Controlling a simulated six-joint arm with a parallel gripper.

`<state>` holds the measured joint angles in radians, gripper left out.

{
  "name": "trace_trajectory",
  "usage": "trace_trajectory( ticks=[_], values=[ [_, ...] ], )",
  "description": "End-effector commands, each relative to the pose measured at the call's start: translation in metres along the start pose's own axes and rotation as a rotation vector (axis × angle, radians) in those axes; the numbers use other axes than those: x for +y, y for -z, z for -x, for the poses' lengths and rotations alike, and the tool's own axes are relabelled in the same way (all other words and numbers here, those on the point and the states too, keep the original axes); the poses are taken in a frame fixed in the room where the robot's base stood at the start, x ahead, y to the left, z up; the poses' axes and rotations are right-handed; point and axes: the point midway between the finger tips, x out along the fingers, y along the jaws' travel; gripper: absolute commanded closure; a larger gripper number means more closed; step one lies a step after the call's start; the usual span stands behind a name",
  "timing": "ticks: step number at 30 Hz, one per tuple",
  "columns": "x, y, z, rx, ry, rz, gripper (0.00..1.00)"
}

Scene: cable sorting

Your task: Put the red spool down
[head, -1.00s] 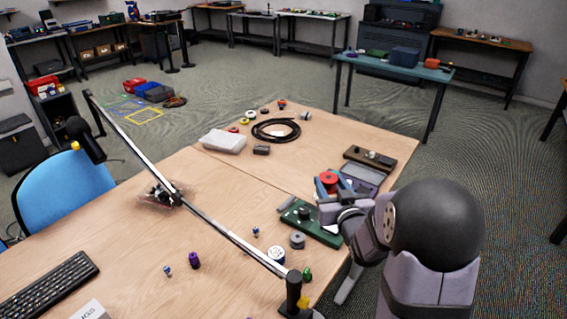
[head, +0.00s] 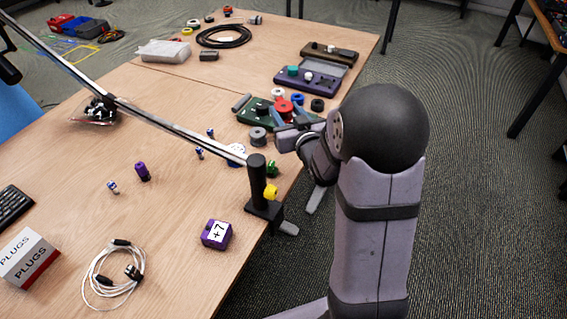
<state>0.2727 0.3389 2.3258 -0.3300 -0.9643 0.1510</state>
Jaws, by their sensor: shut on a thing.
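The red spool (head: 284,106) is between the blue-tipped fingers of my gripper (head: 286,111), which is shut on it. The gripper reaches in from the right over the green tray (head: 245,115). I cannot tell how high the spool is above the tray, or whether it touches it. A grey spool (head: 258,136) sits at the tray's near edge, and another grey one (head: 262,107) lies near its middle. A pale spool (head: 277,93) is just behind the red one. My wrist hides the tray's right part.
A purple tray (head: 325,88) with small spools stands behind, and a brown tray (head: 345,55) behind that. A black spool (head: 317,104) is to the right. A lamp's black post (head: 257,185) stands in front, its bar crossing leftward.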

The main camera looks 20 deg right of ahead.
Motion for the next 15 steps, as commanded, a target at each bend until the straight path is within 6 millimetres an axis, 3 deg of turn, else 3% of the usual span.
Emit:
trace_trajectory(
  ticks=[1,4,15],
  values=[
    [0.000,-0.015,-0.002,0.001,0.000,0.000,0.82],
    [0.000,-0.024,-0.004,0.001,0.000,0.000,0.82],
    [0.000,-0.029,-0.004,0.001,0.000,0.000,0.82]
  ],
)
